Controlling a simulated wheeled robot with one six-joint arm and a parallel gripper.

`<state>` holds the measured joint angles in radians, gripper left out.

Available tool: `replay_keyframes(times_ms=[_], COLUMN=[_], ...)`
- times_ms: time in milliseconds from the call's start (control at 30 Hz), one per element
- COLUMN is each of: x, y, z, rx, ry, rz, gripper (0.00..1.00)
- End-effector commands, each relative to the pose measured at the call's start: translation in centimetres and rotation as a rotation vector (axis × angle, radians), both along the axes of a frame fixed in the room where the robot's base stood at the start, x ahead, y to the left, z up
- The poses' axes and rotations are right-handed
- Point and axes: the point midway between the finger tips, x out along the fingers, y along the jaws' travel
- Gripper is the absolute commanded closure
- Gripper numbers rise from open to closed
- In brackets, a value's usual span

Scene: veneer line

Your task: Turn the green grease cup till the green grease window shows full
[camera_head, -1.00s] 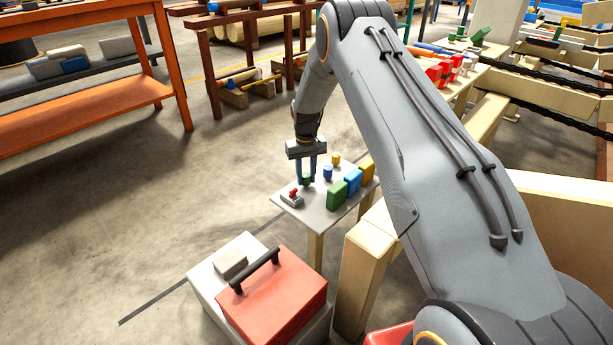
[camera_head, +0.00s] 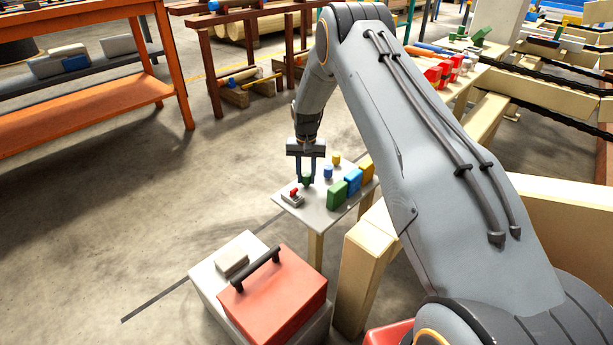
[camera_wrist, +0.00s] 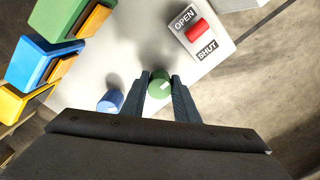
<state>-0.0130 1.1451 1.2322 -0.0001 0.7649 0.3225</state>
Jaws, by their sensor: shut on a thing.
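The green grease cup (camera_wrist: 159,84) is a small round knob with a pale mark on its top, standing on the light grey plate (camera_wrist: 140,30). It also shows small in the head view (camera_head: 307,179). My gripper (camera_wrist: 160,80) points down over the plate with its two fingers shut on the sides of the cup; it also shows in the head view (camera_head: 306,181). A green box (camera_head: 337,195) stands on the plate to the right of the cup; in the wrist view it (camera_wrist: 65,15) is at the upper left. The face of its window cannot be read.
A blue cup (camera_wrist: 110,101) stands close beside my gripper, with a yellow cup (camera_head: 336,160) beyond. Blue (camera_head: 353,182) and yellow (camera_head: 367,171) boxes line the right edge. A red switch (camera_wrist: 197,31) marked OPEN and SHUT is nearby. A red-lidded box (camera_head: 280,295) stands in front.

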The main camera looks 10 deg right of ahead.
Motion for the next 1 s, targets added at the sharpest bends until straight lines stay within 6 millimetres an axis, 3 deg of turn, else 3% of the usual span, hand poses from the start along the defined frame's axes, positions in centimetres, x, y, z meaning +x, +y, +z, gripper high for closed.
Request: replay_keyframes(times_ms=[167, 200, 300, 667, 1000], x=[0.1, 0.1, 0.0, 0.0, 0.0], y=[0.0, 0.0, 0.0, 0.0, 0.0], z=[0.0, 0.0, 0.0, 0.3, 4.7], rx=[0.001, 0.001, 0.000, 0.000, 0.000], ry=[-0.001, -0.001, -0.001, -0.001, -0.002], rz=[0.001, 0.001, 0.001, 0.002, 0.002], gripper=[0.95, 0.68, 0.54, 0.54, 0.54])
